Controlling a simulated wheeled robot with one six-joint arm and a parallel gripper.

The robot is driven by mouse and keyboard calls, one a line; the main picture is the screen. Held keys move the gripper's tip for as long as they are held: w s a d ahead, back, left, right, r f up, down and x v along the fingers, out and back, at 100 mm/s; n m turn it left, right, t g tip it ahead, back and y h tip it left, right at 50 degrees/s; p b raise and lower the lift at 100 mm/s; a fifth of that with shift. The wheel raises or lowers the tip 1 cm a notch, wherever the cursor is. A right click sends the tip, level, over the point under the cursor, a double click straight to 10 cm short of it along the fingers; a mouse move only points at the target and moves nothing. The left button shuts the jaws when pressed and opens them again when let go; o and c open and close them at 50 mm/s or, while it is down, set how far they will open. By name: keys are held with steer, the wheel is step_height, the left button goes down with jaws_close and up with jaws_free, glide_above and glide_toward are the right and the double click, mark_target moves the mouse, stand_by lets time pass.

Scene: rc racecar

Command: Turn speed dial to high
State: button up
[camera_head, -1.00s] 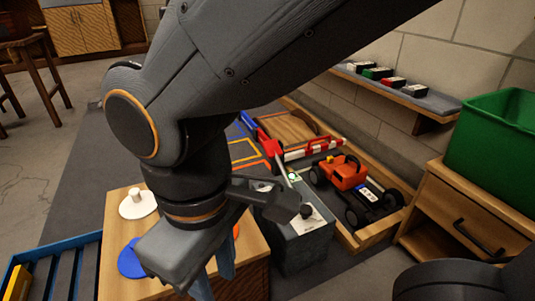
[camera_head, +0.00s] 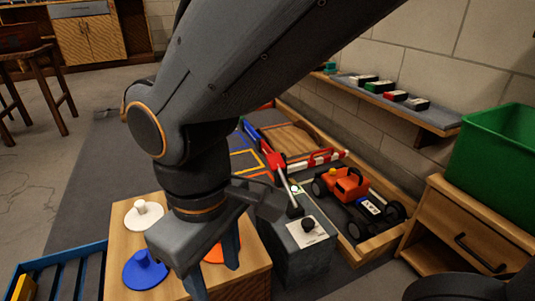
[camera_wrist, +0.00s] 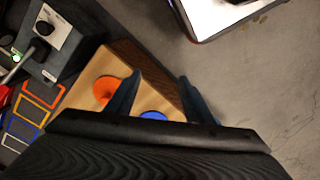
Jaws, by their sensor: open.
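The speed dial (camera_head: 308,225) is a small black knob on a white label panel, on top of a dark grey control box (camera_head: 290,262). It also shows at the upper left of the wrist view (camera_wrist: 44,27). Its setting is too small to read. My gripper (camera_head: 214,274) is open and empty, left of the control box and over the wooden stand beside it. In the wrist view, my gripper's two fingers (camera_wrist: 160,78) are apart, with nothing between them. The dial is well to the left of them there.
A lever (camera_head: 283,178) with a red end stands on the box. The wooden stand (camera_head: 118,210) holds white, blue (camera_head: 146,271) and orange pieces. A wooden-edged track with an orange car (camera_head: 348,186) lies behind. A green bin (camera_head: 498,150) stands right, a blue crate (camera_head: 52,262) lower left.

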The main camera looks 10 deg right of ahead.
steer(key=w+d+m+p, duration=0.2)
steer(key=w+p, duration=0.3)
steer(key=w, duration=0.4)
steer(key=m+p, duration=0.5)
steer(key=p, duration=0.6)
glide_toward(308, 222)
steer(key=shift+a, duration=0.2)
steer(key=shift+d+f, duration=0.2)
steer(key=shift+f, duration=0.25)
step_height(308, 222, down, 7)
steer(key=b, duration=0.4)
steer(key=shift+f, duration=0.15)
steer(key=c, duration=1)
